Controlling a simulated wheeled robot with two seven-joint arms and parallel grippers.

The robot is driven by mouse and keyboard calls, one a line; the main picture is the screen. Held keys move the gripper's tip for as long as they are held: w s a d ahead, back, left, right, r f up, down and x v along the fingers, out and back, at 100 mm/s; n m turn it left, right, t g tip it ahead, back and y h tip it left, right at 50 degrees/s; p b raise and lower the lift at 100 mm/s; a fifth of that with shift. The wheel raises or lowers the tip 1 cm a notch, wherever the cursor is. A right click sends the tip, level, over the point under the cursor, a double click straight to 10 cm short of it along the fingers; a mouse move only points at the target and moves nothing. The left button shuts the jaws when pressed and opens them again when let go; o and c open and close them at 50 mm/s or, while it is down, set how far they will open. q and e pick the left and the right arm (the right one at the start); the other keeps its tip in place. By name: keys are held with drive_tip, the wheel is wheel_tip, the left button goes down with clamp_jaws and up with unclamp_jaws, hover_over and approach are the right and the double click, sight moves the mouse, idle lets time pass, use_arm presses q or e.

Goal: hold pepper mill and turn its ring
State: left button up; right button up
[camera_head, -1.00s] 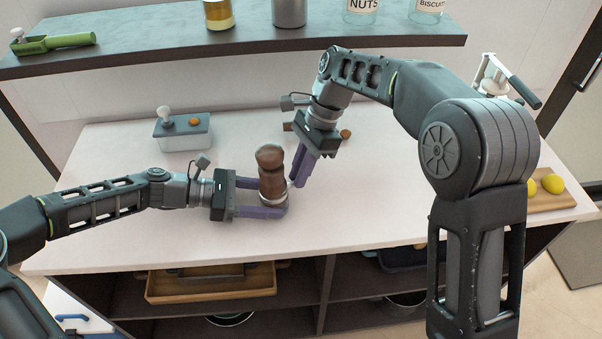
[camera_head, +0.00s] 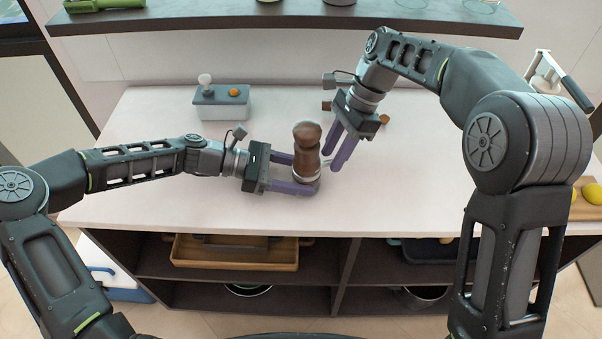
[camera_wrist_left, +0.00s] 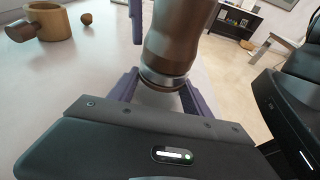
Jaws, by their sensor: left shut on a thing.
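The brown wooden pepper mill (camera_head: 307,150) stands upright on the pale counter, with a metallic ring (camera_head: 306,177) low on its body. My left gripper (camera_head: 306,174) is shut on the lower part of the mill from the left. In the left wrist view the mill (camera_wrist_left: 175,40) rises between my purple fingers, its ring (camera_wrist_left: 165,82) close to them. My right gripper (camera_head: 329,160) is open, its two purple fingers apart and pointing down just right of the mill. I cannot tell whether they touch it.
A lidded container (camera_head: 222,103) stands at the counter's back left. A wooden mug-like thing (camera_wrist_left: 45,20) and a small brown ball (camera_wrist_left: 87,18) lie behind my right gripper. A shelf (camera_head: 300,22) overhangs the back. The counter's front left is clear.

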drive_tip(key=shift+s, duration=0.15)
drive_tip(key=s+m+t, duration=0.1)
drive_tip(key=m, duration=0.1)
drive_tip(key=s+m, duration=0.1)
drive_tip(key=m, duration=0.2)
drive_tip(key=shift+s+d+t+y, duration=0.15)
drive_tip(key=shift+s+t+y, duration=0.15)
drive_tip(key=shift+s+t, duration=0.1)
drive_tip(key=shift+s+d+r+m+t, duration=0.1)
drive_tip(key=shift+s+r+m+t, duration=0.2)
drive_tip(key=shift+m, duration=0.4)
drive_tip(key=v, duration=1.1)
drive_tip(key=s+a+f+n+g, duration=0.2)
drive_tip(key=s+a+n, duration=0.1)
drive_tip(key=s+a, duration=0.4)
drive_tip(key=s+a+f+n+g+y, duration=0.1)
drive_tip(key=s+a+f+n+g, duration=0.1)
drive_tip(key=s+a+n, duration=0.2)
drive_tip(key=s+a+f+n+g+y, duration=0.1)
drive_tip(key=s+a+f+n, duration=0.1)
drive_tip(key=s+a, duration=0.8)
drive_tip(key=shift+a+f+n+g, duration=0.25)
drive_tip(key=shift+a+n+g, duration=0.15)
drive_tip(key=shift+n, duration=0.4)
